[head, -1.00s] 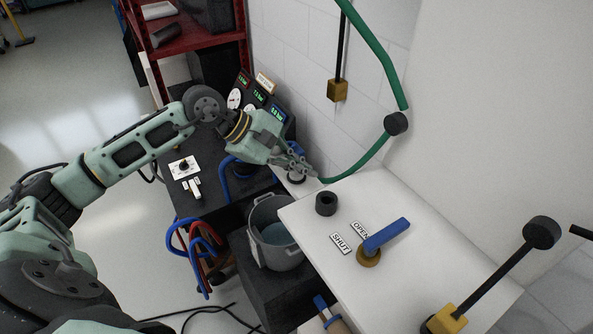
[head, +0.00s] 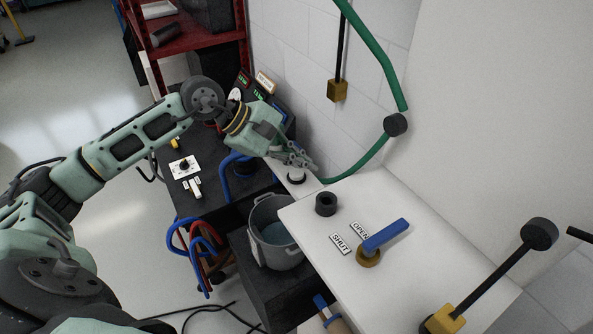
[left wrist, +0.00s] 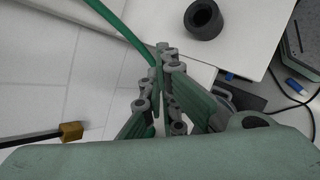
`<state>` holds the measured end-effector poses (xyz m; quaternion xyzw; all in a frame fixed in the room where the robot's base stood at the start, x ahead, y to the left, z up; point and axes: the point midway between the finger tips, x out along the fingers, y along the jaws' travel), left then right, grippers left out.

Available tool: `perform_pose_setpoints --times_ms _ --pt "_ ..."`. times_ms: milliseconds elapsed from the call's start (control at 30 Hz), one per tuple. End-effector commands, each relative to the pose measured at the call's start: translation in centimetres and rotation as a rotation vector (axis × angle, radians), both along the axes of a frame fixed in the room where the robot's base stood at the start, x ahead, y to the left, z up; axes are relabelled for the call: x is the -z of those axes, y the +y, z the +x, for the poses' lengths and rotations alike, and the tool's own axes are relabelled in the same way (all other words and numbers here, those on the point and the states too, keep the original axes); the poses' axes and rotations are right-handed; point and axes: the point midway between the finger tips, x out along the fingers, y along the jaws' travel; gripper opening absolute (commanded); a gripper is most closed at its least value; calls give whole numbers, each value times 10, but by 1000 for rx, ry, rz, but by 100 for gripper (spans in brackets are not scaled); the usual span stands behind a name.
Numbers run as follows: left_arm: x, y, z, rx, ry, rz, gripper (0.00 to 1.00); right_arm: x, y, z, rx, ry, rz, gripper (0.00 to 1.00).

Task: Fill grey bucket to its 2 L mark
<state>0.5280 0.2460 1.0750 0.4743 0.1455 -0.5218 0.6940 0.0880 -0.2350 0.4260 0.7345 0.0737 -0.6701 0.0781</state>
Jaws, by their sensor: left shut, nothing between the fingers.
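The grey bucket (head: 287,258) stands on a dark low block beside the white counter, with bluish water inside. I cannot read a mark or the level in it. A blue lever (head: 386,235) on a brass base sits on the counter beside labels OPEN (head: 361,231) and SHUT (head: 340,244). A green hose (head: 362,165) runs down from a black ring towards my left gripper (head: 308,164). The left gripper is shut and empty, beyond the bucket near the hose's lower end. Its fingers (left wrist: 164,52) overlap the hose (left wrist: 128,30) in the left wrist view; contact is unclear. My right gripper is out of view.
A black hollow cylinder (head: 326,204) stands on the white counter (head: 310,235). A dark bench (head: 215,205) with lit gauges (head: 258,97) is behind the bucket. Red and blue hoses (head: 200,245) hang left of it.

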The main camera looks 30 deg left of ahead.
Motion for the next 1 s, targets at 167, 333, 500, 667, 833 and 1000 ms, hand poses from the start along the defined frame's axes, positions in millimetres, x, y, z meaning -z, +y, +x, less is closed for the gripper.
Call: perform_pose_setpoints --times_ms 167,333,500,667,833,1000 --pt "-19 0 0 0 -3 1 0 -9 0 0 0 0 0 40" --pt "-36 0 0 0 -2 1 0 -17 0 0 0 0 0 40" --pt "-48 0 0 0 -1 0 0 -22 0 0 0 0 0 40" --pt "-47 0 0 0 0 0 0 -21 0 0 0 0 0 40" --pt "-47 0 0 0 0 0 0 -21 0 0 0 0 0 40" --pt "-47 0 0 0 0 0 0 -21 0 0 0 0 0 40"
